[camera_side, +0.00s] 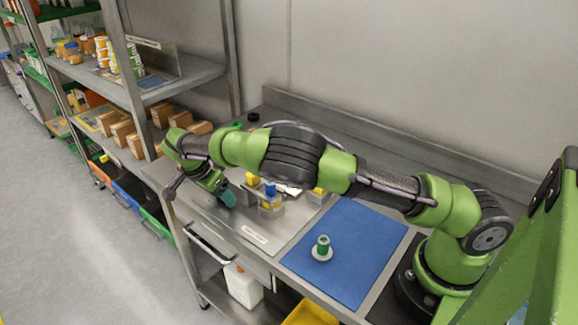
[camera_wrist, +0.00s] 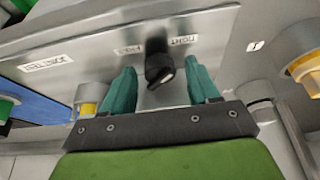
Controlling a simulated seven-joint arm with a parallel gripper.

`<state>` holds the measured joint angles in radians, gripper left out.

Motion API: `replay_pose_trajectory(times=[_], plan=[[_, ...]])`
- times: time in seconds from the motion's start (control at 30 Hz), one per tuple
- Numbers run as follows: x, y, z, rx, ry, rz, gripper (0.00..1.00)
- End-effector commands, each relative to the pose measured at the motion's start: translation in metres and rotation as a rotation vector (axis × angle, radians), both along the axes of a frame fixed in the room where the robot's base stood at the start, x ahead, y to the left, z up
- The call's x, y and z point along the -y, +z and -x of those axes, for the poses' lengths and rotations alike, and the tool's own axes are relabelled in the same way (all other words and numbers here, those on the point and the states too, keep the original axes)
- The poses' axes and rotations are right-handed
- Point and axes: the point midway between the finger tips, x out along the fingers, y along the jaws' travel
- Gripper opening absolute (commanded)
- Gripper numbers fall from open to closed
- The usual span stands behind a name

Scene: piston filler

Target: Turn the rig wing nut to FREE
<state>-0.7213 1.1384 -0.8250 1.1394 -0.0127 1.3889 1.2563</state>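The wing nut (camera_wrist: 157,64) is a black knob on the metal rig panel, seen in the wrist view. A FREE label (camera_wrist: 129,50) and a TIGHT label (camera_wrist: 185,40) sit on either side of its base, both upside down in this view. My gripper (camera_wrist: 162,72) is open, with one teal finger on each side of the nut. Gaps show between the fingers and the nut. In the side view my gripper (camera_side: 228,196) is low over the steel bench; the nut cannot be made out there.
A blue mat (camera_side: 365,235) lies on the bench, with a green-topped part on a white base (camera_side: 322,252) on it. Yellow and blue pieces (camera_side: 270,194) stand right of my gripper. A shelf rack (camera_side: 190,75) with boxes and jars stands at the left.

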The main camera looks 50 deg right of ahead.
Motion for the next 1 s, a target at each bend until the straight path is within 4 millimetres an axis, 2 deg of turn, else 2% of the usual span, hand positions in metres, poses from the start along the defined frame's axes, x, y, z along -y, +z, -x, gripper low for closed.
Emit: replay_pose_trajectory(times=[0.03, 0.3, 0.37, 0.47, 0.73, 1.0], plan=[[0.0000, 0.0001, 0.0000, 0.000, 0.000, 0.000, 0.53], [-0.0002, 0.0005, 0.0000, 0.000, 0.001, 0.000, 0.11], [-0.0002, 0.0005, 0.0000, 0.000, 0.001, 0.000, 0.04], [-0.0002, 0.0007, 0.0003, 0.000, 0.022, 0.000, 0.04], [-0.0001, 0.0012, 0.0018, -0.001, 0.235, -0.001, 0.04], [0.0001, 0.0010, 0.0015, 0.000, 0.267, 0.001, 0.04]])
